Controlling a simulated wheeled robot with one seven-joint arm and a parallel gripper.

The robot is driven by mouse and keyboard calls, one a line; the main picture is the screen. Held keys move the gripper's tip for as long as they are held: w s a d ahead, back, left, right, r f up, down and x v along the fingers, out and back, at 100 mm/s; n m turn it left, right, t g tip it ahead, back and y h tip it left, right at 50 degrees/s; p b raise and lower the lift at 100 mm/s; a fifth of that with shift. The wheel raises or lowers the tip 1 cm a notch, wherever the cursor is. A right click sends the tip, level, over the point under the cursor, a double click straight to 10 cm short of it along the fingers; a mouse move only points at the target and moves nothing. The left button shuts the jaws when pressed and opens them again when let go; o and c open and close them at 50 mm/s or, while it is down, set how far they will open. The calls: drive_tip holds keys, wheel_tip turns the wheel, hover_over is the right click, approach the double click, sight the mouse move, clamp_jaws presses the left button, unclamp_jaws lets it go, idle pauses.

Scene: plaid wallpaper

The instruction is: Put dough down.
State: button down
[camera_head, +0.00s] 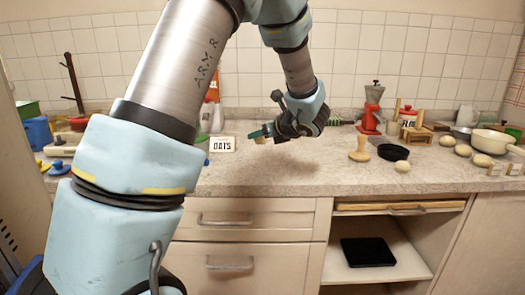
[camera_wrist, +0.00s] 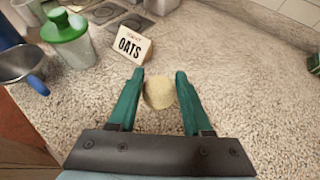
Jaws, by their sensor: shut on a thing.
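My gripper (camera_head: 257,134) is over the left-middle part of the counter (camera_head: 310,165), to the right of the oats card. In the wrist view its two teal fingers (camera_wrist: 160,75) are on either side of a pale round piece of dough (camera_wrist: 159,95) and shut on it. The dough also shows in the head view as a small pale patch (camera_head: 261,140) under the fingertips. I cannot tell exactly how far the dough is above the counter.
The oats card (camera_head: 222,144) stands beside the gripper. A green-lidded jar (camera_wrist: 68,36) and a metal cup (camera_wrist: 22,65) are to its left. A wooden stamp (camera_head: 359,152), a black dish (camera_head: 394,152) and several other dough pieces are at the right. The counter's middle front is clear.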

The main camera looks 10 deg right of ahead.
sight(261, 161)
drive_tip(key=shift+f, duration=3)
drive_tip(key=shift+f, duration=0.1)
drive_tip(key=shift+c, duration=1.7)
unclamp_jaws()
drive_tip(key=shift+r+p, duration=0.2)
drive_tip(key=shift+p, duration=0.1)
drive_tip(key=b+v, duration=0.1)
drive_tip(key=v, duration=1.1)
drive_tip(key=shift+b, duration=0.35)
